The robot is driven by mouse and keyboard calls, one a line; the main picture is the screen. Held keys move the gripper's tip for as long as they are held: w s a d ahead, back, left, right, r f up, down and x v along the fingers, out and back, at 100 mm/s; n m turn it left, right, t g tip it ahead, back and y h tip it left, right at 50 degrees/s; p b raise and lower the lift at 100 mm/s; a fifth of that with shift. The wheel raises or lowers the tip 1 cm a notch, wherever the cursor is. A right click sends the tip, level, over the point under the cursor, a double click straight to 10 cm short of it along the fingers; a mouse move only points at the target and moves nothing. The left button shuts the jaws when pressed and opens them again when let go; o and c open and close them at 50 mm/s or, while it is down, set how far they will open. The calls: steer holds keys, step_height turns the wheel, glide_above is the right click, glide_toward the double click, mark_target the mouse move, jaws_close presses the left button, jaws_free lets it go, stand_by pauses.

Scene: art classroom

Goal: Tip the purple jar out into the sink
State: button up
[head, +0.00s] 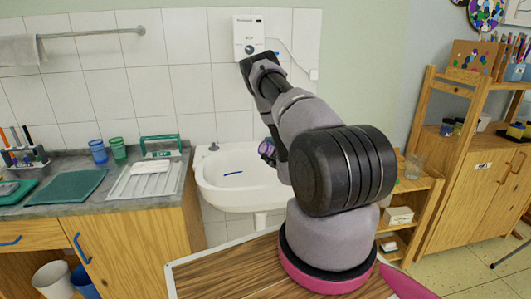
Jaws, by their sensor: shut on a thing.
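The purple jar (267,148) shows as a small patch over the back right part of the white sink (215,187). My gripper (274,150) is shut on it, and my arm hides most of the gripper and part of the jar. The jar looks tilted, but its mouth and contents are too small to make out. A blue streak (233,173) lies in the sink basin.
Left of the sink, the grey counter (55,207) holds a white drainer (145,182), a blue cup (98,151), a green cup (118,150) and green trays (70,187). A white dispenser (248,38) hangs above the sink. Wooden shelves (425,185) stand right.

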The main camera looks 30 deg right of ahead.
steer(key=shift+d+r+m, duration=0.1)
steer(key=shift+r+m, duration=0.3)
steer(key=shift+m, duration=0.7)
steer(key=m, duration=0.5)
steer(key=a+m, duration=0.1)
steer(key=m, duration=0.1)
steer(key=a+m, duration=0.1)
steer(key=m, duration=0.1)
steer(key=shift+f, duration=0.4)
